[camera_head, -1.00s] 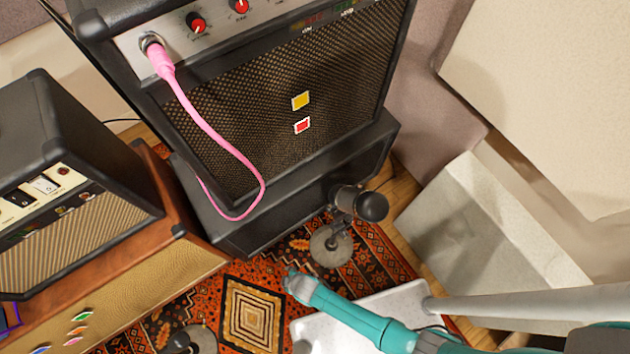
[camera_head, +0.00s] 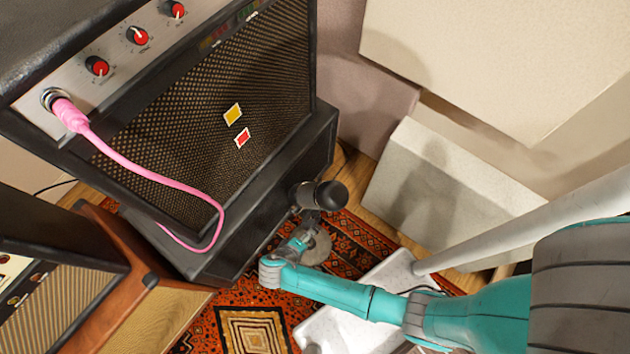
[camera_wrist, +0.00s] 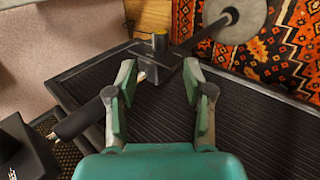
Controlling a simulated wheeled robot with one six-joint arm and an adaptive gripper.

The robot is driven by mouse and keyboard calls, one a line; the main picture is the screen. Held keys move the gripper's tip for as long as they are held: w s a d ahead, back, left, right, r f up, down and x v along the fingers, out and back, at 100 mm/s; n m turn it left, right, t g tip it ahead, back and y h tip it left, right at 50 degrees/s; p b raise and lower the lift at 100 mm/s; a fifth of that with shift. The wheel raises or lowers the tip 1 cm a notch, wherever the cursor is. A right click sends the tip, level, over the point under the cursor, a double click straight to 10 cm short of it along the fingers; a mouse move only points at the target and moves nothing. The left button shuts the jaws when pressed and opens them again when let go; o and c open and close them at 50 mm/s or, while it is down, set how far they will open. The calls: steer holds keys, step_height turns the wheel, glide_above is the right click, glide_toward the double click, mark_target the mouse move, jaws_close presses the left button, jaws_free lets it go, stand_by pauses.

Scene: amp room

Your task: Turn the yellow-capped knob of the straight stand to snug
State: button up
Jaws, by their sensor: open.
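A stand with a round grey base (camera_wrist: 236,18) shows in the wrist view, its dark pole running to a dark clamp (camera_wrist: 168,62) ahead of my fingers. A knob with a yellow cap (camera_wrist: 160,33) sits at the far end of this clamp, just beyond my fingertips. My gripper (camera_wrist: 160,72) is open, its two green fingers on either side of the near part of the clamp; contact cannot be told. In the head view, my gripper (camera_head: 300,240) is at the stand, below the black microphone (camera_head: 322,195) and over the round base (camera_head: 318,246). The knob is not discernible there.
A large amp (camera_head: 215,110) with a pink cable (camera_head: 150,176) stands close left of the stand. Another amp (camera_head: 60,300) is at the lower left. A pale block (camera_head: 430,190) stands to the right. A patterned rug (camera_head: 350,240) covers the floor.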

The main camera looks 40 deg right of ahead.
mark_target(317, 231)
steer(key=x, duration=0.8)
steer(key=shift+f, duration=0.2)
steer(key=shift+c, duration=0.3)
jaws_close()
